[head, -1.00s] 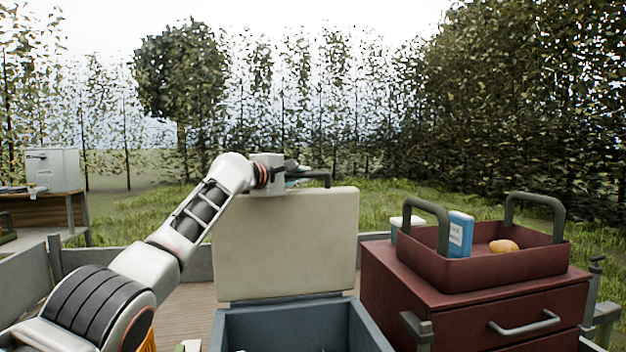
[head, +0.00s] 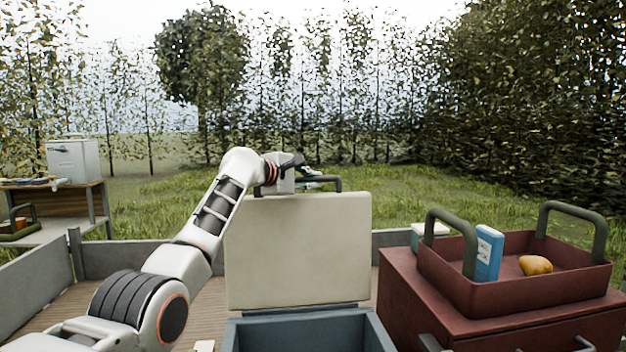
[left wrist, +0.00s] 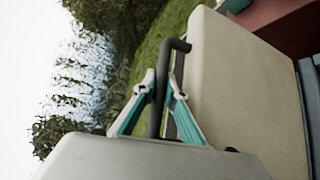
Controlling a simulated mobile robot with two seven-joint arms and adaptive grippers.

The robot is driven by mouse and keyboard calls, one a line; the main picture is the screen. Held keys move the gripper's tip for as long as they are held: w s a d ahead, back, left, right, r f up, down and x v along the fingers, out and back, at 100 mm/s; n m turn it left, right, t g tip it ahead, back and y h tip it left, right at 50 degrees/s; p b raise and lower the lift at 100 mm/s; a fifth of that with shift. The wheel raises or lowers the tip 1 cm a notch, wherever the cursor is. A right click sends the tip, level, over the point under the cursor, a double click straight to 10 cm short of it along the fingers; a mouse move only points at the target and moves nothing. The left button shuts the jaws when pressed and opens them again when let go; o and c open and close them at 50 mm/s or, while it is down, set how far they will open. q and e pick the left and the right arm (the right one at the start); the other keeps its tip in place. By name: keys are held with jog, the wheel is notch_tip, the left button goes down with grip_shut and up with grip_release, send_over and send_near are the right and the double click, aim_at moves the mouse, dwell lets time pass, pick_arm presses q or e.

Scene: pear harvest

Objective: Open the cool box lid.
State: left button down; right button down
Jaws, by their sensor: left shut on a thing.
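The cool box lid (head: 298,250) stands upright, hinged at the back of the blue-grey cool box (head: 300,333), whose inside shows open at the bottom of the head view. A dark handle (head: 338,182) sits on the lid's far side, near its top edge. My left gripper (head: 312,175) reaches over the top of the lid and is shut on this handle. In the left wrist view, the teal-tipped fingers (left wrist: 162,100) close around the handle bar (left wrist: 157,90), with the pale lid (left wrist: 235,85) beside them. My right gripper is out of view.
A dark red drawer cabinet (head: 410,300) stands right of the box. On it is a red tray (head: 530,290) with tall green handles, holding a blue carton (head: 488,254) and a yellow-orange fruit (head: 535,265). A bench (head: 60,208) with a white box stands far left.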

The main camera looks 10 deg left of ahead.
pick_arm(q)
jog(key=c, duration=2.3)
grip_release()
jog(key=shift+c, duration=0.2)
jog(key=shift+s, duration=0.1)
jog(key=v, duration=1.2)
jog(key=shift+a, duration=0.1)
